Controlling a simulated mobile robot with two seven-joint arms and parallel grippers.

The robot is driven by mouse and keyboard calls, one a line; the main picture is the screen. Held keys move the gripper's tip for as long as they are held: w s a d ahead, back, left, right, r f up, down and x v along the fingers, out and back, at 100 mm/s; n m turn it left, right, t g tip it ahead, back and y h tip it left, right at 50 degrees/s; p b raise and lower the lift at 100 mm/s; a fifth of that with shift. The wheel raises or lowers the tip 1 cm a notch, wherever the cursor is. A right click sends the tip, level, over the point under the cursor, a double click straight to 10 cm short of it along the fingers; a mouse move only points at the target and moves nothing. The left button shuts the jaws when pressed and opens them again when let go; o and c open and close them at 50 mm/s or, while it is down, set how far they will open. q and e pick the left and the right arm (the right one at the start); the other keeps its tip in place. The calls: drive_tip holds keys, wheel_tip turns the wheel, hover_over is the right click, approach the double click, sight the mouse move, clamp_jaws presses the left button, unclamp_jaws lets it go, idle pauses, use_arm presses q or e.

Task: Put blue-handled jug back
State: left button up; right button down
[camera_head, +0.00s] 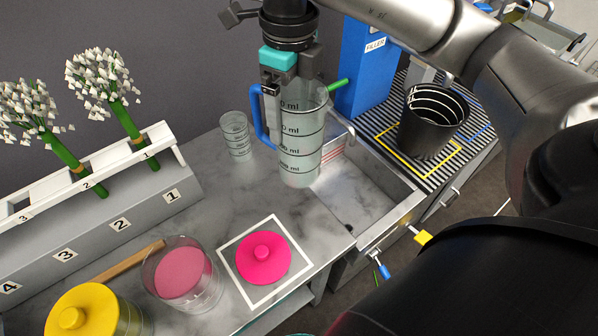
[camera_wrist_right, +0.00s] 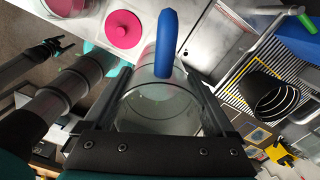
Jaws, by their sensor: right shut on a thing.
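The clear jug (camera_head: 302,150) with dark volume marks and a blue handle (camera_head: 261,122) is upright near the left rim of the sink. In the right wrist view the jug (camera_wrist_right: 160,108) sits between the fingers with the blue handle (camera_wrist_right: 166,42) toward the top. My left gripper is not visible in the head view.
The sink (camera_head: 365,195) lies right of the jug. A blue filler (camera_head: 366,70) with a green spout and a black bucket (camera_head: 432,125) stand behind it.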

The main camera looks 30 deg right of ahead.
sight(292, 172)
wheel_tip(292, 172, down, 16)
drive_tip(key=shift+r+b, duration=0.1)
drive_tip(key=shift+b, duration=0.75)
drive_tip(key=shift+f, duration=2.05)
drive_tip(key=shift+f+b, duration=0.1)
drive_tip(key=shift+b, duration=0.25)
unclamp_jaws()
drive_tip(key=shift+f, duration=0.1)
wheel_tip(292, 172, up, 12)
drive_tip(key=shift+r+p, duration=0.2)
drive_tip(key=shift+p, duration=0.5)
